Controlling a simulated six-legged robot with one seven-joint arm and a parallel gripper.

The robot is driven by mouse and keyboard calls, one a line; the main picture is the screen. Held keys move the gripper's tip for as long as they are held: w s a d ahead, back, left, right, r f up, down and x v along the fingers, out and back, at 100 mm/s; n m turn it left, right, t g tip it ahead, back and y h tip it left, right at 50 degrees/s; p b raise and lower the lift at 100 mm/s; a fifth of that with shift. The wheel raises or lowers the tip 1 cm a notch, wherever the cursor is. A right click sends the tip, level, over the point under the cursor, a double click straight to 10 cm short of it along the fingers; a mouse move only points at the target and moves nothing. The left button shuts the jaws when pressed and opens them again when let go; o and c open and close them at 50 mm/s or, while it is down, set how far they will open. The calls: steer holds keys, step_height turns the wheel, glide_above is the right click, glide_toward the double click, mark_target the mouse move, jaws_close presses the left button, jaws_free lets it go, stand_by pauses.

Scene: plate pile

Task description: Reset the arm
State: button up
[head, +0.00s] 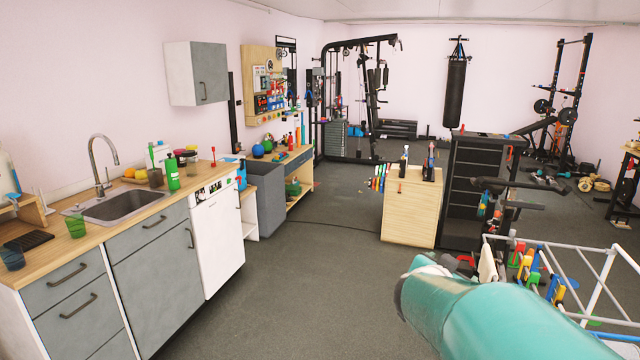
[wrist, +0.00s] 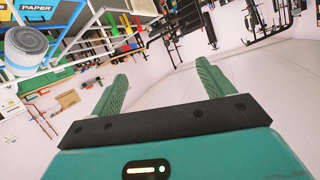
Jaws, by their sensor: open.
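My gripper (wrist: 158,82) shows in the wrist view with its two green ridged fingers spread apart. Nothing is between the fingers. In the head view my teal arm reaches in from the lower right, and its fingertips cannot be made out there. No plates can be made out in either view.
A counter with a sink (head: 122,206) runs along the left. A wooden cabinet (head: 409,212) and a black drawer unit (head: 478,175) stand ahead. A white rack (head: 606,268) with coloured clips is close on the right. The grey floor (head: 320,250) between is clear.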

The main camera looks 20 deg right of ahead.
steer(key=w+a+r+n+t+y, duration=0.1)
steer(key=a+n+t+y, duration=0.15)
steer(key=a, duration=0.55)
steer(key=w+a+r+n+t+y, duration=0.1)
steer(key=a+n+y, duration=0.3)
steer(key=a, duration=0.3)
steer(key=w+a+n+t+y, duration=0.2)
steer(key=a+n+y, duration=0.1)
steer(key=a, duration=0.5)
steer(key=s+a+f+n+g+y, duration=0.1)
steer(key=s+a+f+n+g, duration=0.1)
steer(key=s+a, duration=0.3)
steer(key=s+a+f+n+g+y, duration=0.1)
steer(key=s+a+f+n+g, duration=0.2)
steer(key=s, duration=0.9)
steer(key=shift+a+f+g+y, duration=0.3)
steer(key=shift+a+g+y, duration=0.05)
steer(key=shift+a+g, duration=0.75)
steer(key=c, duration=1)
steer(key=shift+o, duration=0.2)
steer(key=shift+d, duration=0.2)
